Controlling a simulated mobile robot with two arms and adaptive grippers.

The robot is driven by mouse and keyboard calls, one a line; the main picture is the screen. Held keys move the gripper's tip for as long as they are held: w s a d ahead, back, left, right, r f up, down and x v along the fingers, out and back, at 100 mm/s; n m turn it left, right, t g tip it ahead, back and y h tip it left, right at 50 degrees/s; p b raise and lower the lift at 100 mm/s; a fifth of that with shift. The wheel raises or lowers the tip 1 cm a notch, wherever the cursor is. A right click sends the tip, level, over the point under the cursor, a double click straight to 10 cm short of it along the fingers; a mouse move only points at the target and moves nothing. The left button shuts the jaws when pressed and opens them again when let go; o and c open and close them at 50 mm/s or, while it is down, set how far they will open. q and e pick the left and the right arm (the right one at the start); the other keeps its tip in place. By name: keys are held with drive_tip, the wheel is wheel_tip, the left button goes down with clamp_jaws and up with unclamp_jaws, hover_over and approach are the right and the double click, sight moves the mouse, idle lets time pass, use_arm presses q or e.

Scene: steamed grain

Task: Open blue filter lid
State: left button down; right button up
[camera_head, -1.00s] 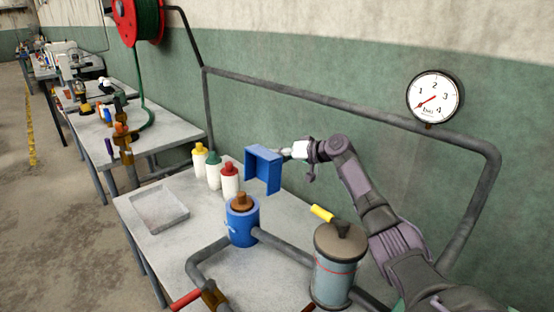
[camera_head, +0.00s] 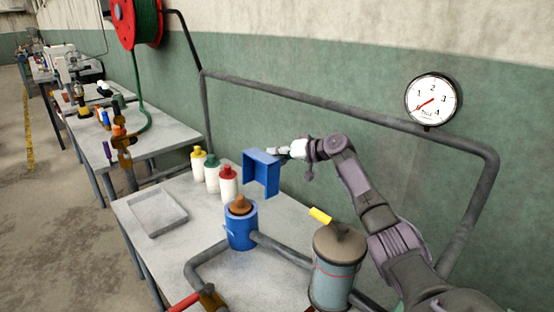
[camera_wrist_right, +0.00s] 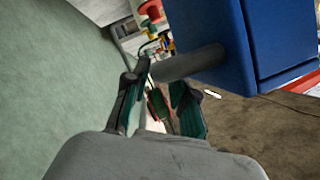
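The blue lid (camera_head: 262,172), a hollow box shape, hangs in the air above the bench, behind and to the right of the blue filter (camera_head: 242,232). The filter stands upright, with its brown cone-topped inside (camera_head: 240,205) exposed. My right gripper (camera_head: 280,152) is at the lid's upper right side. In the wrist view, a grey rod (camera_wrist_right: 188,63) sticks out of the blue lid (camera_wrist_right: 215,20) and lies at the fingertips of my right gripper (camera_wrist_right: 160,85), which seem closed around it; the exact contact is partly hidden. My left gripper is not in view.
Three bottles (camera_head: 212,175) with yellow, green and red caps stand behind the filter. A shallow grey tray (camera_head: 158,232) lies at left. A grey canister (camera_head: 335,275) with a yellow handle stands at front right. Pipes run beside the filter. A gauge (camera_head: 432,98) is near the wall.

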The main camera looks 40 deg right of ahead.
wheel_tip(320, 180, up, 8)
drive_tip(key=shift+r, duration=0.2)
idle(0.5)
